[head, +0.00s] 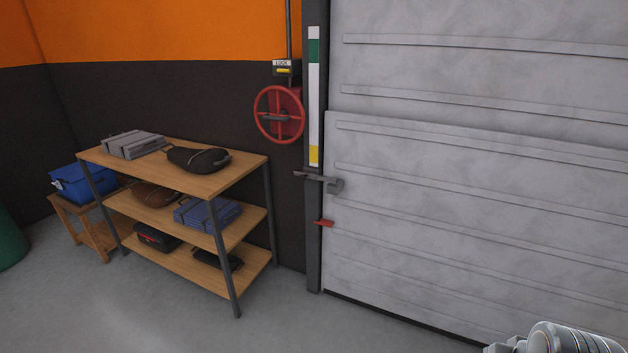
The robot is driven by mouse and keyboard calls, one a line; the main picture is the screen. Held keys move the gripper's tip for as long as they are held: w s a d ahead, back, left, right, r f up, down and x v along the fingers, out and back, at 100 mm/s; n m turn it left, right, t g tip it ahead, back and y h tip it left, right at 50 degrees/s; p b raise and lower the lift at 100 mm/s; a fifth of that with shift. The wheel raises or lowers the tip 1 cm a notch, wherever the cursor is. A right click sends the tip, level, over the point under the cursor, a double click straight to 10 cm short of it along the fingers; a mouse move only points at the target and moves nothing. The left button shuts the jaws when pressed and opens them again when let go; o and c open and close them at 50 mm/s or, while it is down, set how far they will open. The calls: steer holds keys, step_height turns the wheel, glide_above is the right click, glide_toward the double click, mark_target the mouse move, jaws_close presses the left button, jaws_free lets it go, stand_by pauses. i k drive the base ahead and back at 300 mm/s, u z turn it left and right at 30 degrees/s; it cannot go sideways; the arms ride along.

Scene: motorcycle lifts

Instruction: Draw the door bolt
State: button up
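The large grey panelled door (460,200) fills the right side of the head view and reaches down to the floor. A grey metal bolt (325,180) sits at the door's left edge. It lies roughly level across the dark door post (313,245), with its left end sticking out past the post and a thicker block on the door side. I cannot tell how deep it sits in the post. Part of my own arm shows at the bottom right corner, well away from the bolt. My gripper's fingers are not in view.
A red handwheel (279,115) is on the wall left of the post, below a small labelled box (285,68). A red tab (324,223) is below the bolt. A wooden shelf unit (240,178) with bags stands left. The floor (330,328) before the door is clear.

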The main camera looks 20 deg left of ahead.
mark_target(304, 175)
steer(key=z, duration=0.15)
steer(key=k, duration=0.4)
steer(key=u, duration=1.25)
steer(key=i, duration=0.9)
steer(key=u, duration=0.85)
steer(key=i, duration=1.3)
